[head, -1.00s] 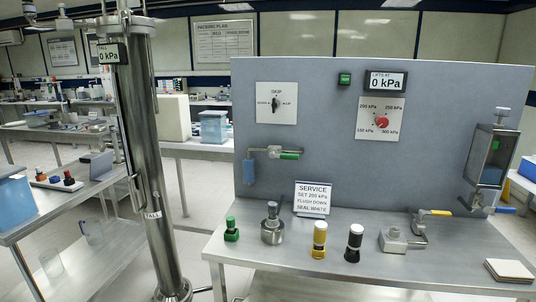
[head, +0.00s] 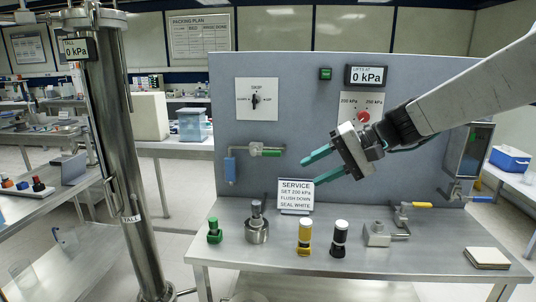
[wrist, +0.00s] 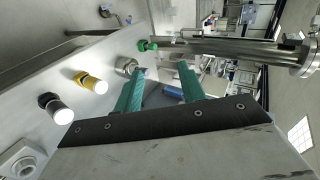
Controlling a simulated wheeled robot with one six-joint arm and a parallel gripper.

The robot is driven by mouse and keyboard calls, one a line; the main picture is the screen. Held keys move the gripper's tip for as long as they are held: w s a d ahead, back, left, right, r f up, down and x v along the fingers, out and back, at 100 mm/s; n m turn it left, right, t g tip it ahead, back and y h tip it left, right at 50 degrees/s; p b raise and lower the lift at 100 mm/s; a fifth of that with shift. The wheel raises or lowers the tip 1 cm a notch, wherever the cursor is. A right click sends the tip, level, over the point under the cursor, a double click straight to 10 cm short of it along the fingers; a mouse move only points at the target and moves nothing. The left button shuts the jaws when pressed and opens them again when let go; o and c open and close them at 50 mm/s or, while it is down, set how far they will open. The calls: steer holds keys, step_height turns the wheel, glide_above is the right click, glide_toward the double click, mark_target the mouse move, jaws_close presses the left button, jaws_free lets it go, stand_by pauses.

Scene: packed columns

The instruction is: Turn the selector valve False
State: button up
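The selector valve (head: 254,100) is a small black knob on a white plate on the upper left of the grey panel in the head view. "SKIP" is printed above it; the smaller side labels are hard to read. The knob stands roughly upright. My gripper (head: 312,170) is open and empty, its two green fingers pointing left, in front of the panel, below and to the right of the selector. In the wrist view my open fingers (wrist: 160,78) hold nothing, and the selector is not visible there.
A green-handled valve (head: 265,150) on a pipe is below the selector. A service sign (head: 295,193) stands below my fingers. Green, yellow (head: 304,236) and black-and-white (head: 339,238) items stand on the bench. A tall steel column (head: 115,130) stands left.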

steer(key=w+a+f+m+t+y, duration=0.1)
steer(key=w+a+f+y, duration=0.15)
steer(key=w, duration=0.55)
steer(key=w+a+f+m+t+y, duration=0.1)
steer(key=w+a+t, duration=0.15)
steer(key=w, duration=0.55)
steer(key=m+t+y, duration=0.1)
steer(key=m+t, duration=0.2)
glide_toward(269, 153)
steer(key=w+a, duration=0.2)
steer(key=shift+w+a+f+g, duration=0.2)
steer(key=shift+w+f+g, duration=0.05)
steer(key=shift+w+f, duration=0.05)
steer(key=x, duration=0.7)
steer(key=shift+w+a+r, duration=0.1)
steer(key=shift+w+a, duration=0.1)
steer(key=shift+a, duration=0.05)
jaws_close()
